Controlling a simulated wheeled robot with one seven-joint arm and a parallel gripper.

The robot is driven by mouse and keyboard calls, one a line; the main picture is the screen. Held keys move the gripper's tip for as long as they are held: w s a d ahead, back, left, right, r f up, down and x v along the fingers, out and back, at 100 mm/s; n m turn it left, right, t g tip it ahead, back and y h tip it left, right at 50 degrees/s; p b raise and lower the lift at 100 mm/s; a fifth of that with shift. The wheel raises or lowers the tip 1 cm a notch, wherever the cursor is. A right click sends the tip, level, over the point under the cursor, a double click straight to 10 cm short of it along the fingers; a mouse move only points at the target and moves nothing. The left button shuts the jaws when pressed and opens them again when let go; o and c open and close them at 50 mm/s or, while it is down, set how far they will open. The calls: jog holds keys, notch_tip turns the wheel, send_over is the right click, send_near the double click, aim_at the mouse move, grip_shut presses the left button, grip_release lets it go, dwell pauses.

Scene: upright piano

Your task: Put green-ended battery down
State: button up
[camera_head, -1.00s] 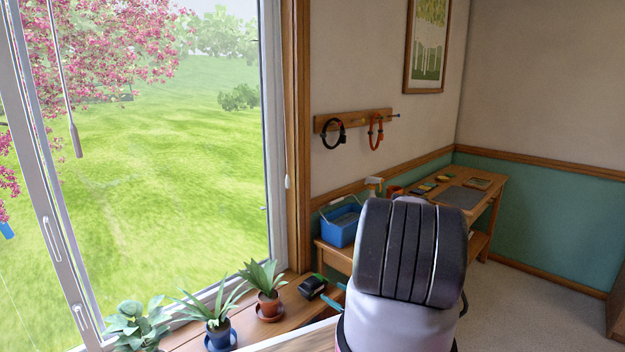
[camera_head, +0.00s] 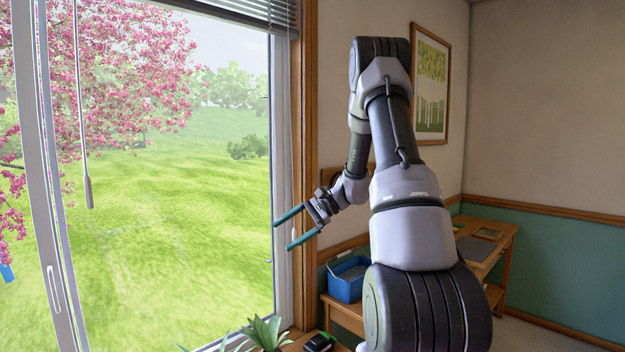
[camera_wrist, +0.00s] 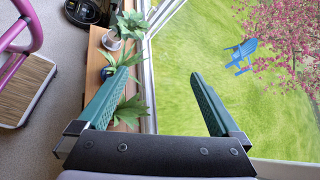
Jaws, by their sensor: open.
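My gripper (camera_head: 282,232) is raised in front of the window in the head view, with its two teal fingers apart. In the wrist view my gripper (camera_wrist: 158,73) is open, and nothing is between the fingers. I cannot make out a green-ended battery in any current view. A small black object (camera_head: 318,343) lies on the wooden sill bench at the bottom edge of the head view, partly cut off. I cannot tell whether a battery is in or beside it.
Potted plants (camera_wrist: 125,57) stand along the wooden bench below the fingers. The window pane is close. A pink-framed item (camera_wrist: 36,30) stands on the carpet.

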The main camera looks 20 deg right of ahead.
jog(key=s+a+r+n+t+h, duration=0.2)
jog(key=s+r+n+h, duration=0.2)
jog(key=s+r, duration=0.5)
jog(key=s+a+r+n+t+h, duration=0.2)
jog(key=s+r, duration=0.8)
jog(key=s, duration=0.7)
jog(key=n+t+h, duration=0.1)
jog(key=n+h, duration=0.1)
jog(key=h, duration=0.1)
jog(key=shift+s+r+n+h, duration=0.15)
jog(key=shift+r+n+h, duration=0.15)
jog(key=shift+n, duration=0.1)
jog(key=shift+d, duration=0.1)
